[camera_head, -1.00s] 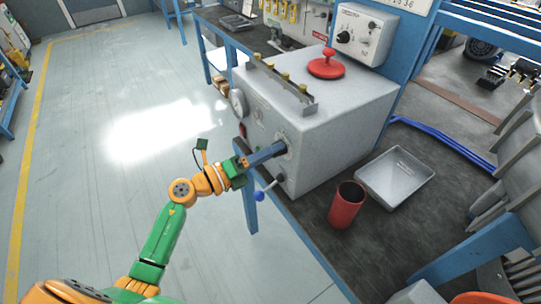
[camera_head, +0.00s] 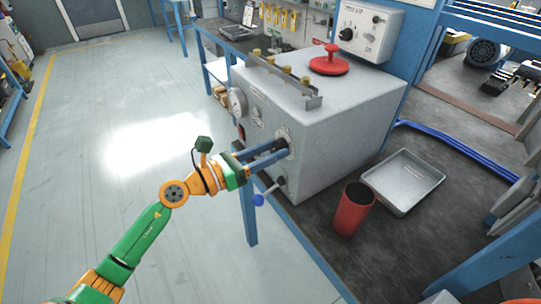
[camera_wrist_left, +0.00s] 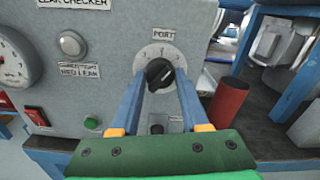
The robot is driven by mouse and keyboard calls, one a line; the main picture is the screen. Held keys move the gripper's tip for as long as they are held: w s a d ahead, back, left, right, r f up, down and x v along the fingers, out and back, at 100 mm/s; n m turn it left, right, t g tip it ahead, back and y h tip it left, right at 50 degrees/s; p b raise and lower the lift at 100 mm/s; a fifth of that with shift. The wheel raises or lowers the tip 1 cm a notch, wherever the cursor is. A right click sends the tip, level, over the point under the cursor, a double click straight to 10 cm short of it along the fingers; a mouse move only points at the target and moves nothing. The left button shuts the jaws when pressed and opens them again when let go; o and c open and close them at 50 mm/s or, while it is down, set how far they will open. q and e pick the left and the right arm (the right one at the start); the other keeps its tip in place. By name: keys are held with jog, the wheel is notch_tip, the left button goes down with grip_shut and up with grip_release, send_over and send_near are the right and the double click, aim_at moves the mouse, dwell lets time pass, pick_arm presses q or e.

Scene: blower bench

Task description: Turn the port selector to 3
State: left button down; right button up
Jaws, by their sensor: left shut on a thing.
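The port selector (camera_wrist_left: 158,74) is a black knob on a round pale dial under a "PORT" label, on the front of the grey leak checker box (camera_head: 335,135). In the head view the fingers partly hide the dial. My right gripper is not in view.
A blue-tipped lever (camera_head: 260,199) sticks out below the selector. A red cup (camera_head: 352,212) and a grey tray (camera_head: 404,182) stand on the bench to the right. A red knob (camera_head: 329,62) tops the box.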

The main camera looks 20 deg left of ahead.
pick_arm(q)
jog(key=shift+r+m+b, duration=0.15)
jog(key=shift+m+b, duration=0.35)
jog(key=shift+m, duration=0.5)
jog(key=shift+r, duration=0.1)
jog(key=shift+c, duration=2)
grip_release()
jog(key=shift+f, duration=0.2)
jog(key=b+v, duration=0.3)
jog(key=v, duration=0.4)
